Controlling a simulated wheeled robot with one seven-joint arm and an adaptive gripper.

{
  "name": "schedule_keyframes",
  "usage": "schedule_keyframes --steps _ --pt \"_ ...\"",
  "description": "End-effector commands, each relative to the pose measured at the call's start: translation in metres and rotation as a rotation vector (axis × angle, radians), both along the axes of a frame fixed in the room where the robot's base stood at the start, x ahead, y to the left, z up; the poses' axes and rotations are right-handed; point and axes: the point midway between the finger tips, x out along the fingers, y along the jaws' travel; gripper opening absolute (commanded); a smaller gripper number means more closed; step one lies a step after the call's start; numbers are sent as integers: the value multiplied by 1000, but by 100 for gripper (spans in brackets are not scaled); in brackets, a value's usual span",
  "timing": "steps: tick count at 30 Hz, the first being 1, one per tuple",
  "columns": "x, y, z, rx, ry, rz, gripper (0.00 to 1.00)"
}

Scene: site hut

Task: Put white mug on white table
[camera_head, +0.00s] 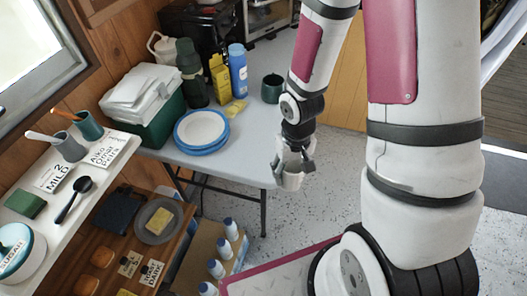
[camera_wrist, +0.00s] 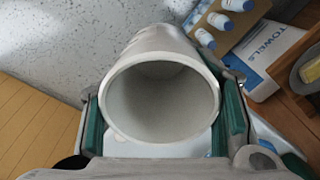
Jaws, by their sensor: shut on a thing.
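The white mug (camera_head: 292,182) is held in my gripper (camera_head: 294,162), near the right front corner of the pale table (camera_head: 252,150). In the wrist view the mug (camera_wrist: 160,100) has its open rim towards the camera, and the inside looks empty. My gripper's two green-padded fingers (camera_wrist: 162,118) are shut on either side of it. Floor shows beyond the mug there, so it appears off the table's edge; its exact height is hard to tell. No handle is clearly visible.
The table holds stacked plates (camera_head: 202,128), a dark green mug (camera_head: 272,88), a blue bottle (camera_head: 237,70), a green cooler (camera_head: 160,122) and a flask (camera_head: 190,72). Its front right part is bare. A white shelf (camera_head: 100,172) stands left; several bottles (camera_head: 231,229) stand below.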

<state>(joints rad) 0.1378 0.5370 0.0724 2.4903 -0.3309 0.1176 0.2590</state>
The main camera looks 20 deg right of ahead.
Motion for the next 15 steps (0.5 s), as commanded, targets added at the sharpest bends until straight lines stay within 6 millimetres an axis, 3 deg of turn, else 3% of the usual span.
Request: schedule_keyframes --steps 15 --pt "121 19 -11 1 -2 1 17"
